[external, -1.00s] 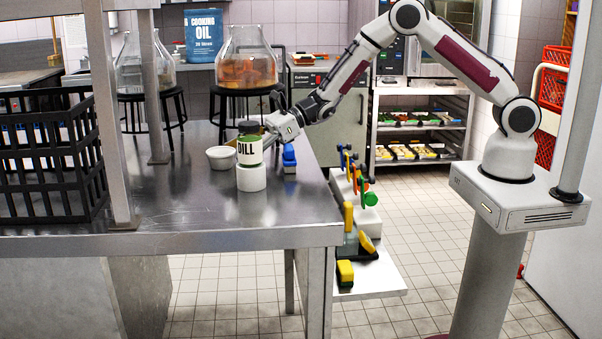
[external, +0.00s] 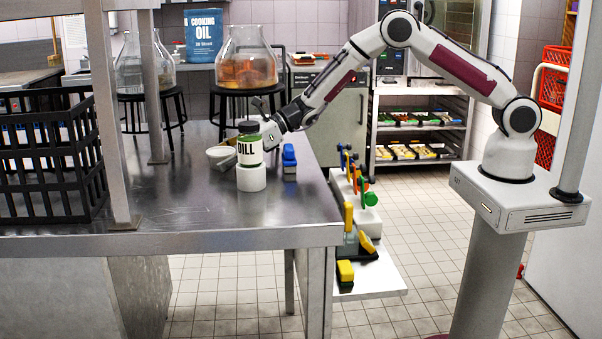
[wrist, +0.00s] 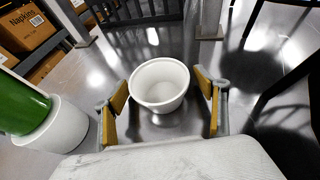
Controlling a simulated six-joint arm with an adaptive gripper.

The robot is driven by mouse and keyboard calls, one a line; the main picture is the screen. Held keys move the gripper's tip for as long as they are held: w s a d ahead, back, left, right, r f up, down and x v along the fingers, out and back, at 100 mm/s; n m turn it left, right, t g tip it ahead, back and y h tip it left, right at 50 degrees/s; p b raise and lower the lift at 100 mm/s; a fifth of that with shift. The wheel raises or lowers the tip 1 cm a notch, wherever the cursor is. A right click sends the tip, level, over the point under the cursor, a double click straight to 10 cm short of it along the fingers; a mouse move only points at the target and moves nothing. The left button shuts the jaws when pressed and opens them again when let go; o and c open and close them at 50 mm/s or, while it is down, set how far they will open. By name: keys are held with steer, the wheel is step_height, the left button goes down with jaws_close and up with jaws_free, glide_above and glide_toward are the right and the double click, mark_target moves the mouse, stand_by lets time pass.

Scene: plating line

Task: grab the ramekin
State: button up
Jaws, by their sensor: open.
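In the external view my gripper (external: 238,150) is low over the table, largely hidden behind the dill jar.
A dill jar (external: 249,151) stands on a white round base (external: 251,178) close to the left finger in the wrist view. A blue object (external: 289,158) sits to the right. A black crate (external: 50,150) stands at the left of the table (external: 170,225).

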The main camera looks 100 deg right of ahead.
stand_by(0.3)
steer(key=c, duration=1.3)
steer(key=shift+r, duration=0.15)
steer(key=shift+r, duration=4.9)
